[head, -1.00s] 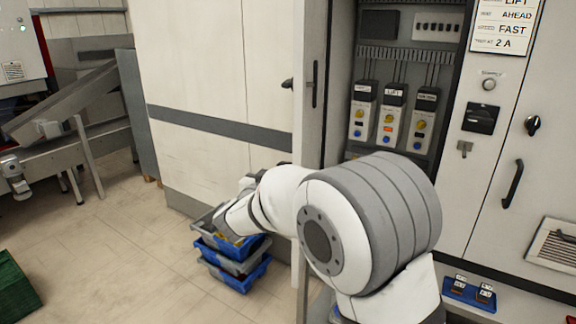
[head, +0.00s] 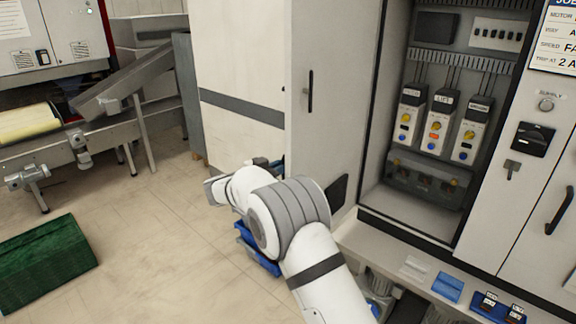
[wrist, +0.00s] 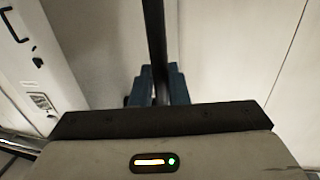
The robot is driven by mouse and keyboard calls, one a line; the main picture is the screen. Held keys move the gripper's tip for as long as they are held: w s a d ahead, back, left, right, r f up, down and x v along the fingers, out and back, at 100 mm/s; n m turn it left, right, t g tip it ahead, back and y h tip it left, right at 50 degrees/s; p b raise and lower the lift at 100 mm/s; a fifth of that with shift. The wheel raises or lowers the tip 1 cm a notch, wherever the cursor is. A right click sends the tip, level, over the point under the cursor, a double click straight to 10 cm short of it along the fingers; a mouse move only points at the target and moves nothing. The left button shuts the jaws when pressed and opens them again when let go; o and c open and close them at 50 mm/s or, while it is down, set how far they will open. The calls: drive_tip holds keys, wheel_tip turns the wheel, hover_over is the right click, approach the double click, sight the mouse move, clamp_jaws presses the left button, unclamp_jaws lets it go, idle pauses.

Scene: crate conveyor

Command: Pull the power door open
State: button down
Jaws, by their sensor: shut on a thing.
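The power door (head: 345,110) stands open at the left of the cabinet bay (head: 400,215), with its broad grey face and a dark upright bar (head: 309,90) towards me. In the wrist view my gripper (wrist: 158,85) has its blue fingers closed on a dark vertical bar handle (wrist: 154,30). A pale panel lies behind it. In the head view my arm reaches past the lower left of the door. The fingers and the held handle cannot be made out there.
Drive units (head: 437,125) stand inside the open bay. Blue crates (head: 257,250) are on the floor, partly behind my arm. A green crate (head: 45,262) and a conveyor (head: 85,140) are at left. The floor between is clear.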

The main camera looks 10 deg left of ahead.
drive_tip(key=shift+w+r, duration=0.1)
drive_tip(key=shift+r, duration=0.05)
drive_tip(key=c, duration=1.5)
unclamp_jaws()
drive_tip(key=b+v, duration=0.2)
drive_tip(key=v, duration=0.6)
drive_tip(key=shift+w, duration=0.1)
